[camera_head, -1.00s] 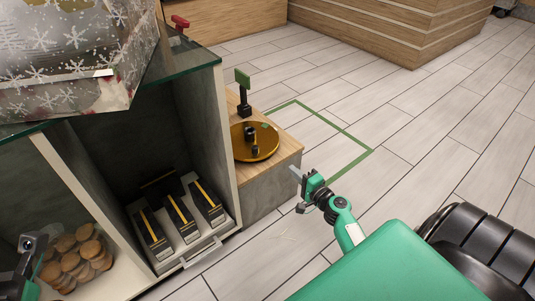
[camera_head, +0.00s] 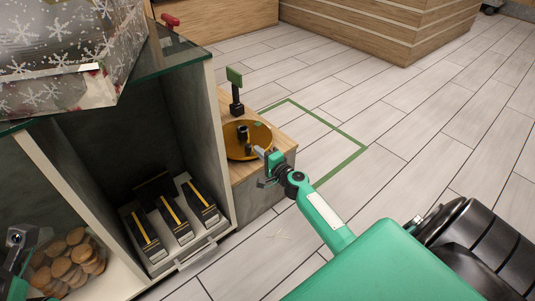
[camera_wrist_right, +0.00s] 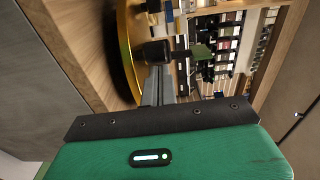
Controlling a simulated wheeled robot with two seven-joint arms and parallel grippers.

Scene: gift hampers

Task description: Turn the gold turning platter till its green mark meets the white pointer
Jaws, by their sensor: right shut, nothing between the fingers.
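The gold turning platter (camera_head: 233,151) lies on a wooden-topped stand, with dark upright knobs (camera_head: 242,133) on it. A small green mark (camera_head: 258,124) shows near its far edge. I cannot make out the white pointer. My right gripper (camera_head: 262,153) is shut and empty at the platter's near right edge. In the right wrist view its fingers (camera_wrist_right: 158,88) point at a dark knob (camera_wrist_right: 157,51) beside the gold rim (camera_wrist_right: 130,55); I cannot tell whether they touch. My left gripper (camera_head: 15,240) is partly in view at the lower left; its jaws are unclear.
A green sign on a black post (camera_head: 235,77) stands behind the platter. A grey cabinet wall (camera_head: 192,110) rises close on the left, with a tray of black boxes (camera_head: 170,222) and a container of round biscuits (camera_head: 70,262). Floor to the right is clear.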

